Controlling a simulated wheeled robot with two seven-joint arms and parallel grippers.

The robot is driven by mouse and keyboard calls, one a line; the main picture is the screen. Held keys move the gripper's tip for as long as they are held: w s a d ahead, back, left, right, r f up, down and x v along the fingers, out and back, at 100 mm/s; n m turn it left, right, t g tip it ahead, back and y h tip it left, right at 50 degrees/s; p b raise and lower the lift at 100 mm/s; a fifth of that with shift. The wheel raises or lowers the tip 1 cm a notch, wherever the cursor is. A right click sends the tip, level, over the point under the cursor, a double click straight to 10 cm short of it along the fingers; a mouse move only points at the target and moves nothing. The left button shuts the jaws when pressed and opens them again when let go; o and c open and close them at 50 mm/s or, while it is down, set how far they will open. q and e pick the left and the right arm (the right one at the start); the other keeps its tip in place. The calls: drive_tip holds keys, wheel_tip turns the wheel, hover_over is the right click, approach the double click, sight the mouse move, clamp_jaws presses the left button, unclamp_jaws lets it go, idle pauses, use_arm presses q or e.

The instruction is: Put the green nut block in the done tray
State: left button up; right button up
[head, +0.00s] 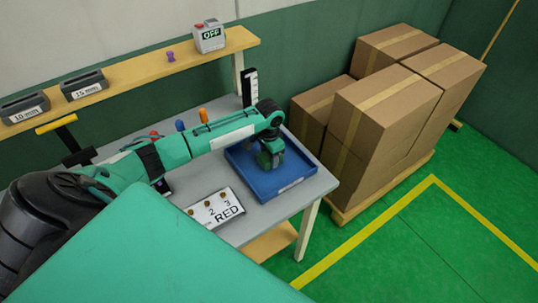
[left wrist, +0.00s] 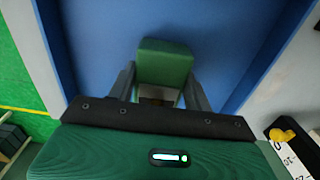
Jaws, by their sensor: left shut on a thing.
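The green nut block (left wrist: 165,62) shows in the left wrist view between the two fingers of my left gripper (left wrist: 160,88), which is shut on it. In the head view my left gripper (head: 270,160) points down inside the blue tray (head: 303,180), above its floor or at it. The block is mostly hidden there by the gripper. The blue tray floor also shows behind the block in the left wrist view (left wrist: 225,40). I cannot tell whether the block touches the floor. The label on the tray's front wall is too small to read. My right gripper is not in view.
The tray stands at the right end of the grey table (head: 250,232). A shelf (head: 150,65) carries two grey bins and an OFF box (head: 209,37). Cardboard boxes (head: 385,105) stand to the right.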

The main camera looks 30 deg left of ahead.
use_arm(q)
drive_tip(key=shift+f, duration=0.1)
drive_tip(key=o, duration=1.2)
drive_tip(key=shift+r+b, duration=1.35)
drive_tip(key=shift+r, duration=4.8)
